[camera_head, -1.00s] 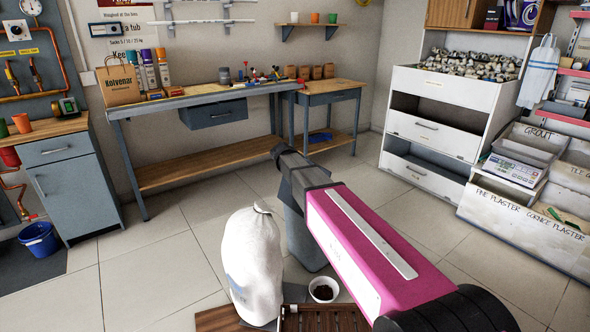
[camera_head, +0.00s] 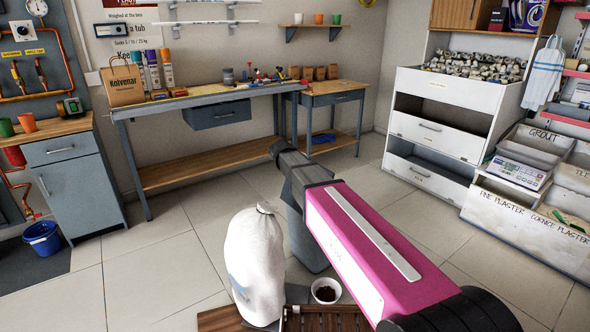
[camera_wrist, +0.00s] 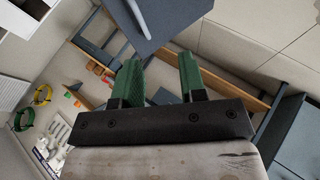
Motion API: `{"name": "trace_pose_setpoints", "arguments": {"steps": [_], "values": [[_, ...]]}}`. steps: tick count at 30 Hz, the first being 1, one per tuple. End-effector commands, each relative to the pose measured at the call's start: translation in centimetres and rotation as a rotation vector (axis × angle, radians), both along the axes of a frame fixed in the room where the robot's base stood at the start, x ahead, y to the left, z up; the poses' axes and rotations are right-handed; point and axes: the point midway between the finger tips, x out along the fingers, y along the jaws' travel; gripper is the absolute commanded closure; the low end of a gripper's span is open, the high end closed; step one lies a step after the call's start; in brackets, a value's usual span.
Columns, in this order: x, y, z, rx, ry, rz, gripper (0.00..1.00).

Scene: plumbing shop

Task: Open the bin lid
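The labelled bins stand at the right of the head view. The grout bin (camera_head: 541,137) is at the back, and the fine plaster and cornice plaster bins share a white front (camera_head: 530,228) below it. I cannot make out clearly which piece is a lid. My gripper (camera_wrist: 162,82) shows in the wrist view with two green fingers spread apart and nothing between them.
A scale (camera_head: 517,172) sits among the bins. A white drawer unit (camera_head: 432,133) and a workbench (camera_head: 205,98) line the back. Tiled floor between is clear.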

Motion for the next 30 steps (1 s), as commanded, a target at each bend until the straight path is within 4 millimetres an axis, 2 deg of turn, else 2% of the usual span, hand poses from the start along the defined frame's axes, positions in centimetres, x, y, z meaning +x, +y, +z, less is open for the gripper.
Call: {"name": "trace_pose_setpoints", "arguments": {"steps": [1,6,14,26,30], "values": [[-0.9,0.2,0.9,0.001,-0.003,0.002,0.62],[-3.0,1.0,3.1,0.001,-0.002,0.000,0.62],[-4.8,1.8,5.2,0.001,0.000,-0.001,0.62],[-5.0,1.9,5.5,0.000,0.000,-0.001,0.62],[-5.8,0.3,4.1,0.019,0.025,-0.028,0.62]]}}
